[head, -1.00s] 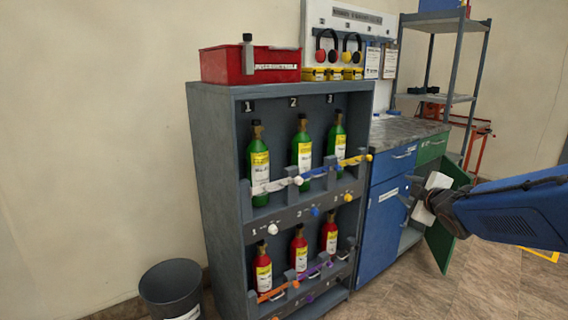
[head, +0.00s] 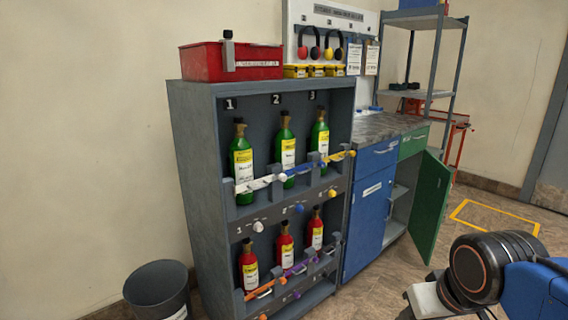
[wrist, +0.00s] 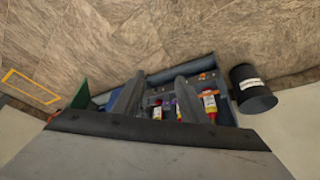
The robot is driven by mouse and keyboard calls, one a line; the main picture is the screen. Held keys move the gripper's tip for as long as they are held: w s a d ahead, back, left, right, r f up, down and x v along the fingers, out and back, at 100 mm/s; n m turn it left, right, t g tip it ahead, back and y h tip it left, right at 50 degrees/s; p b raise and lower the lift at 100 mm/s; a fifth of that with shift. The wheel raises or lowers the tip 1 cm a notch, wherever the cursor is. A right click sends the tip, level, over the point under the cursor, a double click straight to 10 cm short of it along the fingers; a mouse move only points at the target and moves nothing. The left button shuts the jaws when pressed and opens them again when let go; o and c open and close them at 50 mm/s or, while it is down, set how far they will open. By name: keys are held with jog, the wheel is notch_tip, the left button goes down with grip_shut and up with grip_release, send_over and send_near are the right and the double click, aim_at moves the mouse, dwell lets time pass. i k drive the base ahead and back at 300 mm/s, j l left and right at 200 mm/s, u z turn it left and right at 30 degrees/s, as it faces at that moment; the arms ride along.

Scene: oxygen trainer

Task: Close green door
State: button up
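The green door (head: 429,207) of the low cabinet stands wide open, swung out from the cabinet's right part. A dark, empty-looking compartment (head: 399,200) shows behind it. In the wrist view the green door (wrist: 82,95) is a small patch left of my fingers. My gripper (wrist: 158,93) has its two fingers apart with nothing held between them.
A blue door (head: 368,222) beside the opening is shut, with drawers above. The grey bottle rack (head: 200,190) holds green and red bottles. A bin (head: 158,287) stands at left. Floor with a yellow outline (head: 490,222) lies free at right.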

aim_at(430, 201)
jog(key=i+l, duration=0.75)
jog(key=i+l+u, duration=0.15)
jog(key=l, duration=0.25)
jog(key=i+l, duration=0.25)
jog(key=i+l+u, duration=0.1)
jog(key=l, duration=0.35)
jog(key=i+l, duration=0.25)
jog(key=i+l+u, duration=0.15)
jog(key=l, duration=0.3)
jog(key=l+u, duration=0.3)
jog(key=l, duration=2.25)
jog(key=k+l, duration=0.1)
jog(key=l, duration=0.25)
jog(key=k+l, duration=0.1)
jog(key=l, duration=0.25)
jog(key=k+l, duration=0.4)
jog(key=l, duration=0.15)
